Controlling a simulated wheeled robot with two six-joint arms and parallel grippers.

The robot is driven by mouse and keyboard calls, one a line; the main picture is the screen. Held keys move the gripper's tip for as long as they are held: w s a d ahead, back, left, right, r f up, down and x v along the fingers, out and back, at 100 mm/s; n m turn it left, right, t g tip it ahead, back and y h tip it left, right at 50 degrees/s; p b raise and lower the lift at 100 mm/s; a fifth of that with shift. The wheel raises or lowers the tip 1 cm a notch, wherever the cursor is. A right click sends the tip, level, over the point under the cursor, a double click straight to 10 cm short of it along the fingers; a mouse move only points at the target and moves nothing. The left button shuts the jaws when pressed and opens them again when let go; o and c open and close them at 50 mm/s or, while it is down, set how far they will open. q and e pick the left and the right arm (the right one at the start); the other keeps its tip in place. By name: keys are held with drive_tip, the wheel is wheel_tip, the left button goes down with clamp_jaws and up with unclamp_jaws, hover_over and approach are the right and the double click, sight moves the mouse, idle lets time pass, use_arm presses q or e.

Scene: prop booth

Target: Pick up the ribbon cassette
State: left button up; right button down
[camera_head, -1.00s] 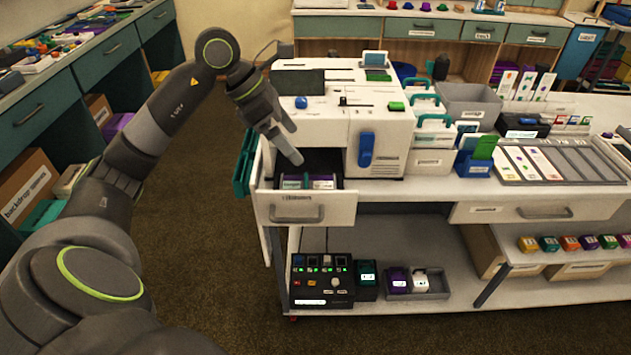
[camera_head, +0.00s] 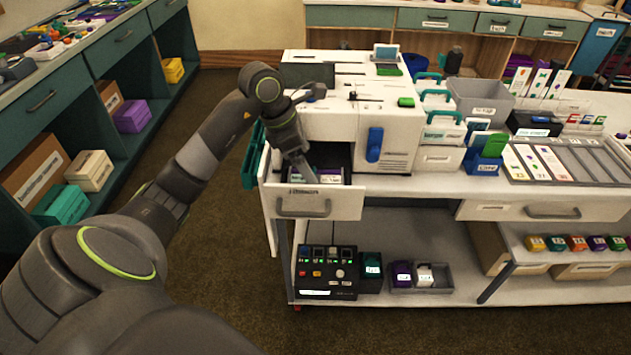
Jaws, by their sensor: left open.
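An open drawer (camera_head: 338,202) sticks out at the left front of the white bench, below the white printer-like machine (camera_head: 385,128). Inside it lie small cassettes (camera_head: 329,177) with pale labels and some purple; the arm partly hides them. I cannot tell for sure which is the ribbon cassette. My left gripper (camera_head: 305,176) is open and points down into the left part of the drawer, beside or over the cassettes. Its fingertips are small and partly hidden, and I cannot tell whether they touch anything. My right gripper is not in view.
A teal holder (camera_head: 253,156) hangs at the bench's left side. The lower shelf holds a black button box (camera_head: 326,272) and a grey tray (camera_head: 437,277) with small cassettes. A grey bin (camera_head: 478,98) and card racks fill the bench top. The carpet at left is clear.

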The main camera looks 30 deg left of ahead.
sight(325, 177)
use_arm(q)
drive_tip(key=shift+p+x, duration=0.3)
drive_tip(key=shift+x, duration=2.7)
drive_tip(key=c, duration=0.8)
